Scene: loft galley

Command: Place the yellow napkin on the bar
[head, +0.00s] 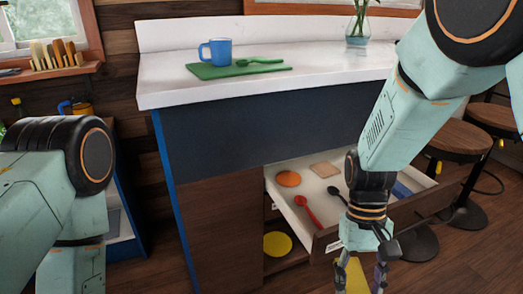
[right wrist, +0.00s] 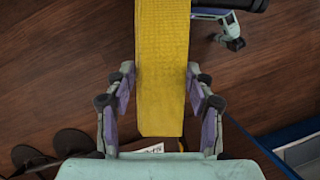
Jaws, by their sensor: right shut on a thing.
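The yellow napkin (right wrist: 162,65) hangs as a long strip between the fingers of my right gripper (right wrist: 160,95), which is shut on it. In the head view the napkin (head: 355,276) shows at the bottom edge, below my right gripper (head: 362,268), low in front of the open drawer. The bar (head: 325,62) has a white top. It stands behind and above the gripper, and the napkin is apart from it. My left arm is at the left of the head view, but its gripper is out of sight.
On the bar are a blue mug (head: 216,52), a green cloth or board (head: 215,72) with a green spoon (head: 258,61), and a vase (head: 358,30). The drawer (head: 281,200) below is open with utensils inside. Stools (head: 460,140) stand at right. The bar's middle front is clear.

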